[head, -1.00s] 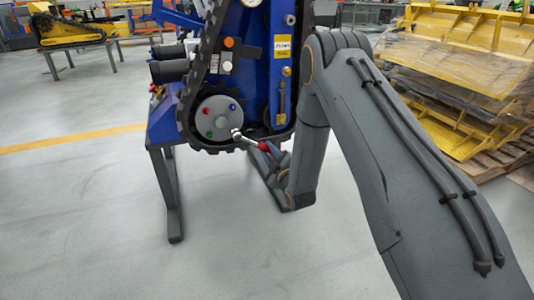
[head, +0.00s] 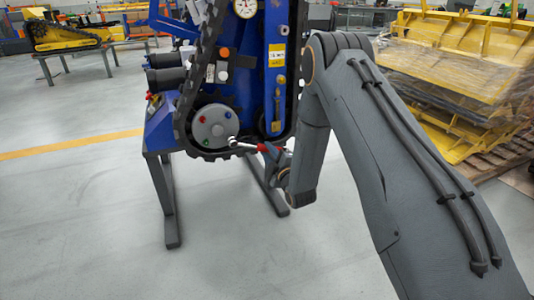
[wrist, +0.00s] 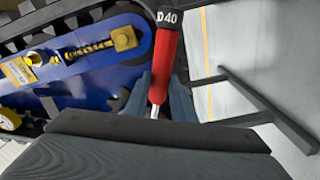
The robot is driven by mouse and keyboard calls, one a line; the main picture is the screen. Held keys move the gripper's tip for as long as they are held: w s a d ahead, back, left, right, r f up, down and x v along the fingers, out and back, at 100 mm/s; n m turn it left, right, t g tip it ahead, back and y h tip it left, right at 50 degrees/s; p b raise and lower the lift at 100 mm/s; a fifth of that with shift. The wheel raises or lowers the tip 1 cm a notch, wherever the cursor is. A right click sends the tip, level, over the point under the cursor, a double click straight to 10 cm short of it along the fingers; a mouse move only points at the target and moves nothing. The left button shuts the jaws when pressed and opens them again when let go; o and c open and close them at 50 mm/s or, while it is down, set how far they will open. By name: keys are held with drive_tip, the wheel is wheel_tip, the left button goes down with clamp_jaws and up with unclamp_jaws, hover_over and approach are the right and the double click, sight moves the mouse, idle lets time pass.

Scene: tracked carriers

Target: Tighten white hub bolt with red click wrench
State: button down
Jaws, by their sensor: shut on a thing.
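The round grey hub (head: 212,130) sits inside the black track on the blue machine. Red, blue and green bolts show on its face. The red click wrench (head: 264,148) lies nearly level in the head view, with its silver head at the hub's lower right rim. That head covers the spot there, so I cannot see the white bolt clearly or tell how the socket sits. My gripper (head: 275,157) is shut on the wrench's handle. In the wrist view, the red handle (wrist: 165,68) with a black end marked 40 stands between my gripper's fingers (wrist: 159,98).
The black track (head: 186,100) curves close around the hub, and the blue machine (head: 254,85) rises beside my gripper. Its dark stand legs (head: 172,215) reach the floor. Yellow stacked parts (head: 455,85) stand at the right. Open floor lies in front.

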drive_tip(key=shift+a+f+m, duration=0.3)
drive_tip(key=shift+f+m, duration=0.3)
idle(0.3)
drive_tip(key=shift+s+a+f+m+b, duration=0.15)
drive_tip(key=shift+a+f+m+b, duration=0.25)
drive_tip(key=shift+f+m, duration=0.2)
drive_tip(key=shift+s+a+f+m, duration=0.1)
drive_tip(key=shift+a+f+m, duration=0.15)
drive_tip(key=shift+f+m, duration=0.15)
drive_tip(key=shift+d, duration=0.1)
